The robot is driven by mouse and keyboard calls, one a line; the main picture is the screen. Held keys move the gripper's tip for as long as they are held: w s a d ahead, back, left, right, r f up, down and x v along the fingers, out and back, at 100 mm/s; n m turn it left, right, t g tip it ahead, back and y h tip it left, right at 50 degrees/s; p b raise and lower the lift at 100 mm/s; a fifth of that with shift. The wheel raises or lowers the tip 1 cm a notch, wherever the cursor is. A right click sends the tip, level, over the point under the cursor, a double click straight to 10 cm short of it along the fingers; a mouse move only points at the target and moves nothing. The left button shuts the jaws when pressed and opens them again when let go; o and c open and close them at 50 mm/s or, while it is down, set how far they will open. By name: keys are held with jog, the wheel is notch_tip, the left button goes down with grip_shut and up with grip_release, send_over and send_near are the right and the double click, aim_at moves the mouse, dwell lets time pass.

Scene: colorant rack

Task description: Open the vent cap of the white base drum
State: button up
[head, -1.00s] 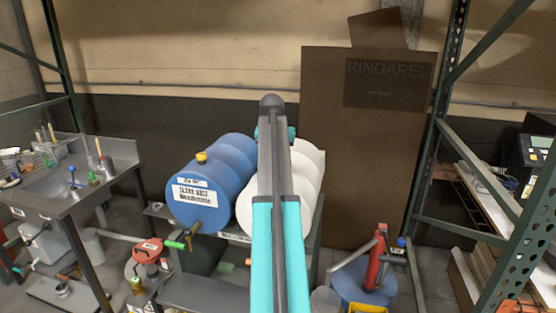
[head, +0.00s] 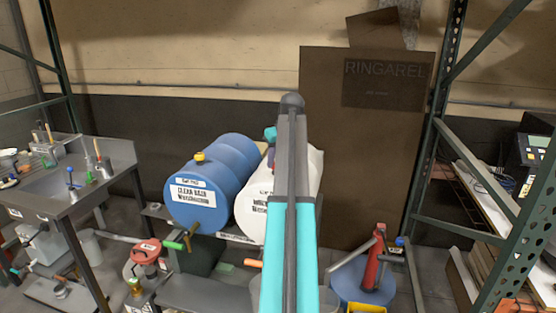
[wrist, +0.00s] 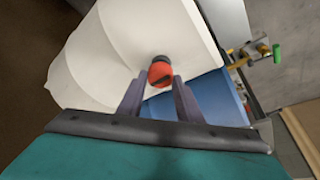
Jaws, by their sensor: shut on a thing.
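The white base drum (head: 252,208) lies on its side on a rack, right of the blue drum; my arm covers part of it and its label in the head view. In the wrist view the white drum (wrist: 130,45) fills the upper middle. Its red vent cap (wrist: 161,71) sits near the drum's edge, and I cannot tell whether it is turned. My gripper (wrist: 159,77) is shut on the red cap, one finger on either side. In the head view the cap and fingers are hidden behind my arm.
The blue clear base drum (head: 205,180) with a yellow cap (head: 200,157) lies close on the left. A steel sink bench (head: 115,160) stands further left. A green shelf frame (head: 450,150) stands at right. A red pump on a blue drum (head: 362,285) is at lower right.

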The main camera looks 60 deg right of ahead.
jog(key=shift+w, duration=0.1)
dwell(0.4)
jog(key=o, duration=1)
jog(key=shift+b+v, duration=0.3)
jog(key=shift+v, duration=0.5)
jog(key=b+v, duration=0.3)
jog(key=v, duration=0.9)
jog(key=shift+r, duration=0.1)
